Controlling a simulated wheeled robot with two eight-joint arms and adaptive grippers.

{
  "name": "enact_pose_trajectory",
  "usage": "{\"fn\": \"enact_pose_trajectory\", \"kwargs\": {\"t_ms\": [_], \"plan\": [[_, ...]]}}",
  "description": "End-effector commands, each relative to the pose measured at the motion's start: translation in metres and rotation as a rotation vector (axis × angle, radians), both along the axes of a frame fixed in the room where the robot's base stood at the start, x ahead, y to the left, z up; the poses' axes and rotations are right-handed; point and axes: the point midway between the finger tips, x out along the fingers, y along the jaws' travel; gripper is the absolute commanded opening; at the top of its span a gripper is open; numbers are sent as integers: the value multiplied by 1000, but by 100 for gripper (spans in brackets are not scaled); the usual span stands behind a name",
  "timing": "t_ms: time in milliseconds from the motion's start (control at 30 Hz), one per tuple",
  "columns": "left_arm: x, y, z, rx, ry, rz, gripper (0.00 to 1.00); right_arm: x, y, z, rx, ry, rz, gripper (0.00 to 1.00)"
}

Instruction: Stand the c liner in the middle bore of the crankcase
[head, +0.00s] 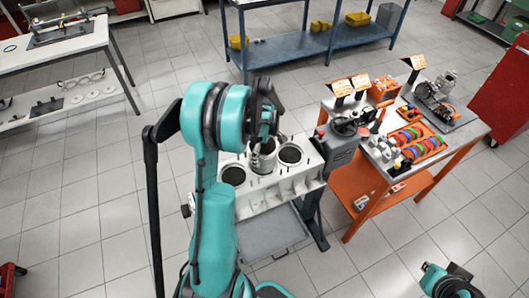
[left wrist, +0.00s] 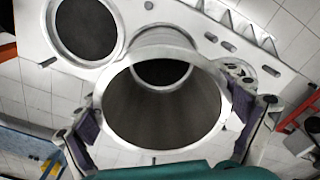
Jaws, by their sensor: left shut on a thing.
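The c liner (head: 263,158) is a grey metal cylinder with an open top. It also shows in the left wrist view (left wrist: 165,105), where I look down through it. My left gripper (head: 264,136) is shut on the liner, one finger on each side in the wrist view. The white crankcase (head: 278,197) stands below, with an outer dark bore on each side of the liner. The liner is roughly upright over the middle bore (left wrist: 160,72), whose dark inside shows through it. I cannot tell whether its lower end is inside. My right gripper (head: 455,283) is at bottom right, its fingers unclear.
An orange bench (head: 365,200) to the right holds colored rings, engine parts and small signs. A grey stand post (head: 337,165) is beside the crankcase. A blue shelf (head: 310,45) is behind, a white table (head: 60,48) at upper left. Tiled floor on the left is free.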

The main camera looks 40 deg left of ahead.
Motion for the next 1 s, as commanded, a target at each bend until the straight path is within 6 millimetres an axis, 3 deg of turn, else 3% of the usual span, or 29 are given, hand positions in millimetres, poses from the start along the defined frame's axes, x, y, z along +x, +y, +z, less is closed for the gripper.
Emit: {"fn": "enact_pose_trajectory", "kwargs": {"t_ms": [1000], "plan": [[0,0,-16,0,0,0,50,0,0,-14,0,0,0,0]]}}
